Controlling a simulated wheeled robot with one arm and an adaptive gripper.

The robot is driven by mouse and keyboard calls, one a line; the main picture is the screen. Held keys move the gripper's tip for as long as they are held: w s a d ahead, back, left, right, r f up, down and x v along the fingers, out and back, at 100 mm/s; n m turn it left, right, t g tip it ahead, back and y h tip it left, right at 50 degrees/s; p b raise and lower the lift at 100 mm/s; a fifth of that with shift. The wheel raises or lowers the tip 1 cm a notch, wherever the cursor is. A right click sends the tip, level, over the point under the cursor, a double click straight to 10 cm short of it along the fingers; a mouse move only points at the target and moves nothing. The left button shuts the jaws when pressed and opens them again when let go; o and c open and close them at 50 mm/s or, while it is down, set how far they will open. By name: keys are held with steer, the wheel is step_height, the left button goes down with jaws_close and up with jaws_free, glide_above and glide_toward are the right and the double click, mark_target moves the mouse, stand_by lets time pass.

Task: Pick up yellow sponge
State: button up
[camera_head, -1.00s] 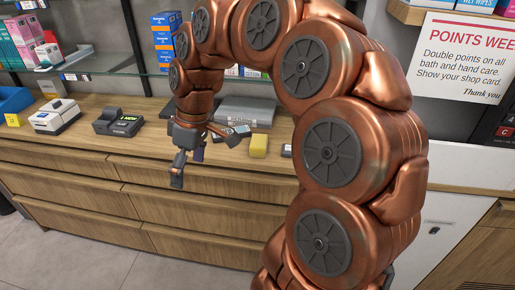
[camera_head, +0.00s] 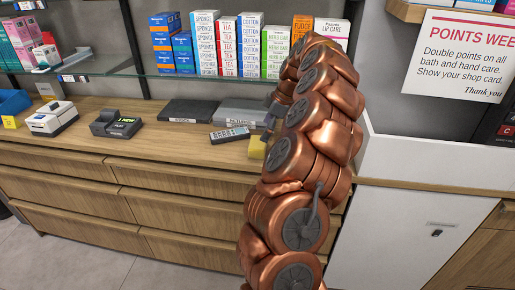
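The yellow sponge (camera_head: 256,148) lies on the wooden counter (camera_head: 175,140), right of the remote control. My copper arm covers its right side. My gripper (camera_head: 270,118) is mostly hidden behind the arm; only a dark grey bit of it seems to show just above and behind the sponge. I cannot tell whether its fingers are open or shut, or whether they touch the sponge.
A remote control (camera_head: 229,135) lies left of the sponge, with dark flat devices (camera_head: 188,111) behind. A card terminal (camera_head: 116,123) and a white printer-like device (camera_head: 52,118) stand further left. A glass shelf (camera_head: 200,77) with boxes hangs above the counter.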

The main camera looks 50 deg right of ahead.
mark_target(255, 141)
steer(key=shift+p+x, duration=1.2)
steer(key=shift+x, duration=2.25)
steer(key=shift+a, duration=0.1)
steer(key=shift+c, duration=0.2)
steer(key=c, duration=0.6)
steer(key=shift+o, duration=0.2)
steer(key=shift+r+b, duration=0.85)
steer(key=shift+r, duration=0.9)
steer(key=s+d+b, duration=0.1)
steer(key=s, duration=0.4)
steer(key=s+d+r+b, duration=0.1)
steer(key=s, duration=0.4)
steer(key=s+b, duration=0.2)
steer(key=s, duration=0.3)
steer(key=shift+s+d+r, duration=0.25)
steer(key=shift+s+d, duration=0.15)
